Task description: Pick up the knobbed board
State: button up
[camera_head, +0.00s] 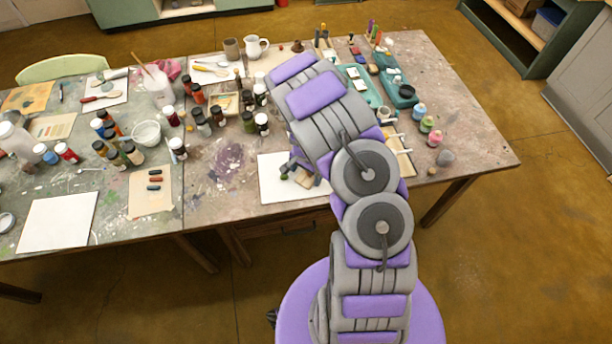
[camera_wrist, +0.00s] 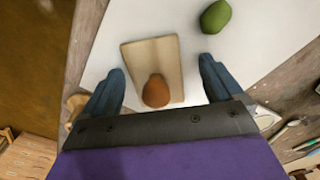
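The knobbed board (camera_wrist: 150,56) is a small pale wooden rectangle with a rounded brown knob (camera_wrist: 156,91) near its lower edge in the wrist view. It lies on a white sheet (camera_wrist: 105,40). My gripper (camera_wrist: 161,68) is open, with one dark blue finger on each side of the board in the picture. I cannot tell how far above the sheet the fingertips are. In the head view, my arm and gripper (camera_head: 303,170) hide most of the board, and the sheet (camera_head: 268,183) shows at the table's front edge.
A green oval object (camera_wrist: 216,16) lies on the sheet beyond the right finger. Brushes or tools (camera_wrist: 290,128) lie to the right. Paint bottles (camera_head: 262,124) stand behind the sheet, and pastel-coloured bottles (camera_head: 428,124) stand to the right. The floor lies beyond the table edge.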

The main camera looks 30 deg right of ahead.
jog(key=shift+d+f, duration=0.1)
jog(key=shift+d, duration=1)
jog(key=c, duration=0.6)
jog(key=shift+a, duration=0.35)
jog(key=c, duration=0.3)
jog(key=shift+a, duration=0.6)
jog(key=shift+c, duration=1.3)
jog(key=shift+d+r, duration=0.45)
jog(key=shift+d, duration=0.2)
notch_tip(320, 180, up, 3)
jog(key=shift+s+d+r+p, duration=0.1)
jog(key=shift+s+p, duration=0.05)
jog(key=shift+p, duration=0.4)
jog(key=s, duration=0.6)
jog(key=shift+s+r+p, duration=0.15)
jog(key=shift+s+p, duration=0.1)
jog(key=shift+p, duration=0.05)
jog(key=s+d, duration=0.1)
jog(key=s, duration=0.8)
jog(key=shift+d+r+p, duration=0.2)
jog(key=shift+r+p, duration=0.15)
